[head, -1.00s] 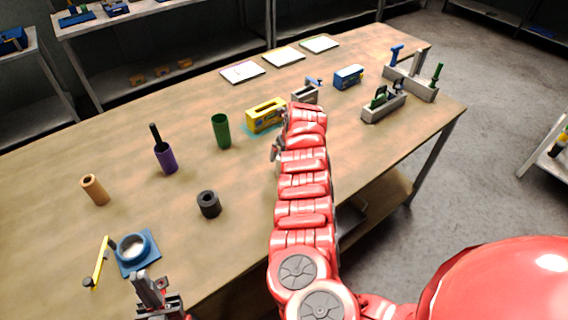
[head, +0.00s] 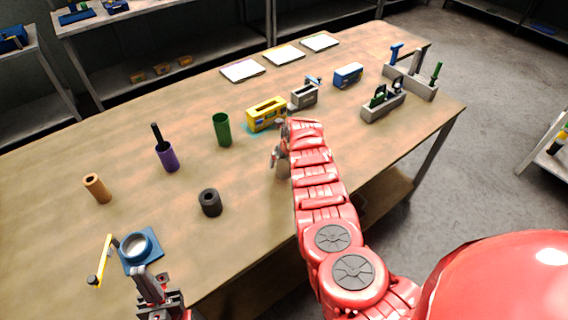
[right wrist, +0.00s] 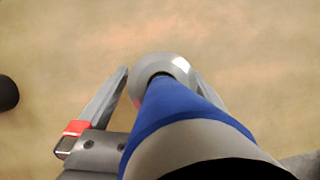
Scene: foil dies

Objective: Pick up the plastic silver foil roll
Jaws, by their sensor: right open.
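A silver roll (right wrist: 181,68) shows in the right wrist view as a round shiny end with a dark hole, between the fingers of my open right gripper (right wrist: 160,74). A blue and grey shape close to the camera covers part of it; I cannot tell what that shape is. In the head view my right gripper (head: 280,152) is low over the middle of the table, and a small greyish roll (head: 282,171) stands below it, partly behind my arm. I cannot tell whether the fingers touch it. My left gripper (head: 148,284) is at the near left edge; its finger gap is unclear.
A black roll (head: 210,203), green cylinder (head: 222,130), purple holder (head: 168,158) and tan roll (head: 97,188) stand to the left. A yellow box (head: 266,114) is behind my right gripper. A blue-based round thing (head: 139,250) lies by my left gripper.

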